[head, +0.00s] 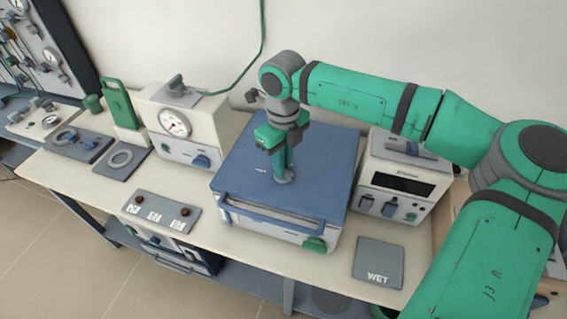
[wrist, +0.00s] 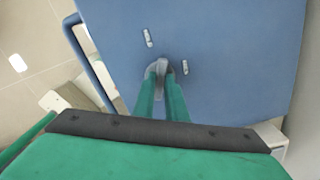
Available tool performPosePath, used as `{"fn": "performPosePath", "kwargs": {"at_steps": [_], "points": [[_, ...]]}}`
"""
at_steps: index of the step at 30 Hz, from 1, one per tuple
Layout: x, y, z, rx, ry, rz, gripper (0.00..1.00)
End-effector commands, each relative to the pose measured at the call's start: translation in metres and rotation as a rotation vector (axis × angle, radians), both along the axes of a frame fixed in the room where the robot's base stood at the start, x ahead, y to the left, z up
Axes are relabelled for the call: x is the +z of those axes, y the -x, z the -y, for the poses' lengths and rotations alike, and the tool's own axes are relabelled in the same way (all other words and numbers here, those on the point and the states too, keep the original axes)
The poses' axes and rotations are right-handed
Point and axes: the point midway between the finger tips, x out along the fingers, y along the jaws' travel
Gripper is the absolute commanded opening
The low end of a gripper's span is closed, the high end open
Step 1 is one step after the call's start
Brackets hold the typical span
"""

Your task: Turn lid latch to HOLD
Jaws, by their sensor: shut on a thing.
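The furnace in the middle of the bench has a blue lid (head: 240,157), which fills much of the wrist view (wrist: 225,45). The lid latch (head: 284,179) is a small grey knob on top of the lid. My gripper (head: 281,172) points straight down over the lid and is shut on the latch. In the wrist view my two green fingers (wrist: 162,85) sit on either side of the grey latch (wrist: 162,67). Two small white marks show on the lid, one above left of the latch and one to its right. Their lettering is too small to read.
A box with a round dial (head: 174,123) stands left of the furnace, and a box with a dark display (head: 402,184) stands right. A panel with knobs (head: 161,212) and a "WET" plate (head: 378,262) lie in front. My arm spans the right side.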

Motion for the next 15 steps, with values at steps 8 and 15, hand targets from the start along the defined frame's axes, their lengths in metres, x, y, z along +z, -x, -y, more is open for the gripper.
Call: {"fn": "performPosePath", "kwargs": {"at_steps": [8,15], "points": [[-0.0006,0.0013,0.0007,0.234,0.004,-0.005,0.00],[-0.0006,0.0006,0.0007,0.374,0.004,-0.003,0.00]]}}
